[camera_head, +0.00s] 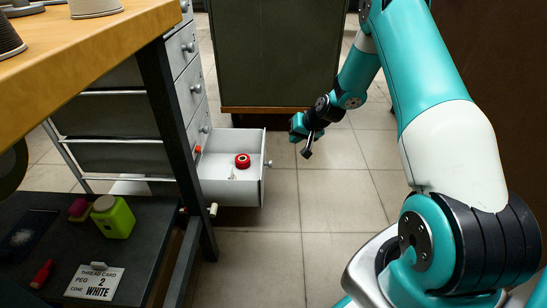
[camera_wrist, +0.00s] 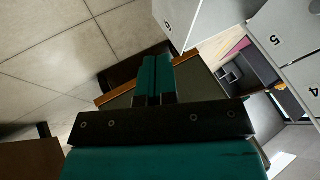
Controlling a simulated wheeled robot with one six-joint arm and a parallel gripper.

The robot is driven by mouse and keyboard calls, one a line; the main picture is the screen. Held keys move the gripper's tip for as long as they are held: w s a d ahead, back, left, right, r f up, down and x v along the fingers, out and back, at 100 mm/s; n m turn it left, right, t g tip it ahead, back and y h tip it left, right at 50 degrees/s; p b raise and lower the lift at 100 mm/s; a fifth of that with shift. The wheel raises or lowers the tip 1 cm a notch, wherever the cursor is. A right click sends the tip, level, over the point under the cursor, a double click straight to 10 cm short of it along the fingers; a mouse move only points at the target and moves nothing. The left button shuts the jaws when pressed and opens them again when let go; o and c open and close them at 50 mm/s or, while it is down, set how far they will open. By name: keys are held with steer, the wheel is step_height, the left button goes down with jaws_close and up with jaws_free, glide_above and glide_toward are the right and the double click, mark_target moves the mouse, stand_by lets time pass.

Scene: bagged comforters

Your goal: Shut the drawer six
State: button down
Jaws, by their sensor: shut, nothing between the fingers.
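The bottom drawer (camera_head: 231,192) of the grey cabinet is pulled out, with a round knob (camera_head: 269,163) on its front. A red round item (camera_head: 242,160) and a small pale item lie inside. In the wrist view a pale panel (camera_wrist: 195,18) at the top bears a digit that looks like 6, turned over. My gripper (camera_head: 307,152) is to the right of the open drawer's front, apart from it, pointing down and left. Its two fingers (camera_wrist: 157,75) are together with nothing between them in the wrist view.
Closed drawers (camera_head: 187,92) are stacked above the open one. A wooden-topped table (camera_head: 95,45) with a dark leg (camera_head: 168,115) stands at left, a dark lower shelf (camera_head: 145,235) under it. A dark cabinet (camera_head: 275,55) stands behind. Tiled floor (camera_head: 310,215) is clear right of the drawer.

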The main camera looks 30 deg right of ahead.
steer(key=w+a+f+b, duration=0.5)
steer(key=w+f+b, duration=0.2)
steer(key=w+b, duration=0.1)
steer(key=shift+f+b, duration=0.35)
steer(key=shift+f, duration=0.05)
steer(key=shift+a, duration=0.1)
